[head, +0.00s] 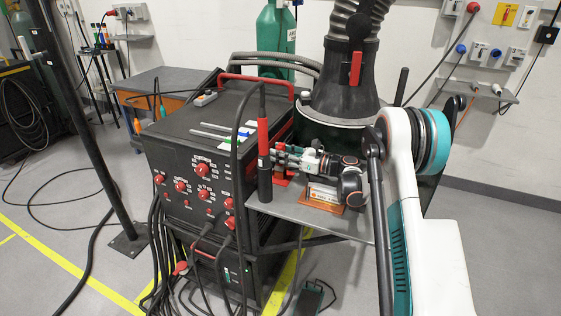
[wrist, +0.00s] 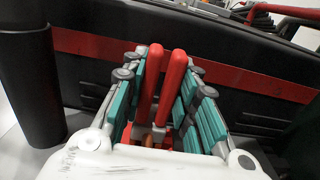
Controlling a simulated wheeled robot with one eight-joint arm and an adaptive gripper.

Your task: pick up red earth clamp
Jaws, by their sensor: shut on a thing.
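The red earth clamp (wrist: 172,85) shows in the wrist view as two long red handles side by side, with an orange-brown part low between the fingers. My gripper (wrist: 163,65) has its teal-padded fingers on both sides of the handles and is shut on the clamp. In the head view my gripper (head: 276,157) reaches leftward over the grey side shelf, beside the black welding machine. There the clamp (head: 282,181) shows only as small red patches by the fingers; most of it is hidden. I cannot tell whether it touches the shelf.
The black welding machine (head: 200,170) stands close left of my gripper. A red-and-black torch (head: 264,165) stands upright just before the fingertips. A fume hose (head: 352,60) rises behind.

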